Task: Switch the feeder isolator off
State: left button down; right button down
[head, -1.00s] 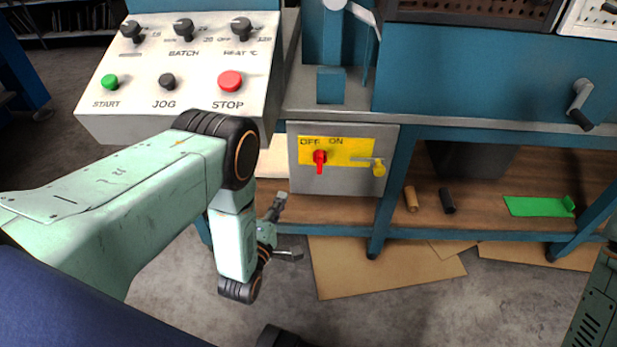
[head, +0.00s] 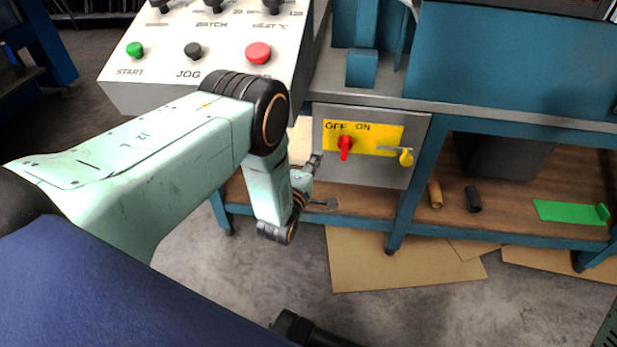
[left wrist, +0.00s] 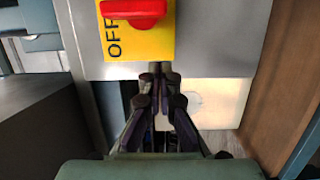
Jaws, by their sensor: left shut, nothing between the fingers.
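The feeder isolator is a grey box (head: 365,174) under the bench, with a yellow plate (head: 378,136) marked OFF at left and ON to its right. Its red handle (head: 345,148) stands nearly vertical below the labels. It also shows in the left wrist view (left wrist: 134,10), lying across the top beside the sideways OFF. A yellow padlock (head: 406,157) hangs at the plate's right. My left gripper (head: 316,161) is at the box's left edge, left of and slightly below the handle. In the left wrist view its fingers (left wrist: 158,70) are shut and empty, apart from the handle.
A control panel (head: 222,85) with green, black and red buttons stands above left, over my left arm. A blue bench leg (head: 413,180) is right of the box. Rolls (head: 473,199) and a green piece (head: 572,211) lie on the lower shelf. Cardboard (head: 385,262) lies below.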

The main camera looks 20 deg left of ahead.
aim_at(345, 148)
pick_arm(q)
jog(key=shift+w+d+b, duration=0.25)
jog(key=shift+w+d, duration=0.05)
jog(key=shift+d, duration=0.65)
jog(key=shift+w+d+b, duration=0.2)
jog(key=shift+w+d, duration=0.1)
jog(key=shift+d, duration=0.65)
pick_arm(e)
jog(key=shift+f, duration=0.65)
pick_arm(q)
jog(key=shift+s, duration=0.15)
pick_arm(e)
jog(key=shift+w+r, duration=0.15)
pick_arm(q)
jog(key=shift+d+n, duration=0.1)
jog(key=shift+n, duration=0.3)
pick_arm(e)
jog(key=shift+w+r, duration=0.1)
jog(key=shift+w, duration=0.35)
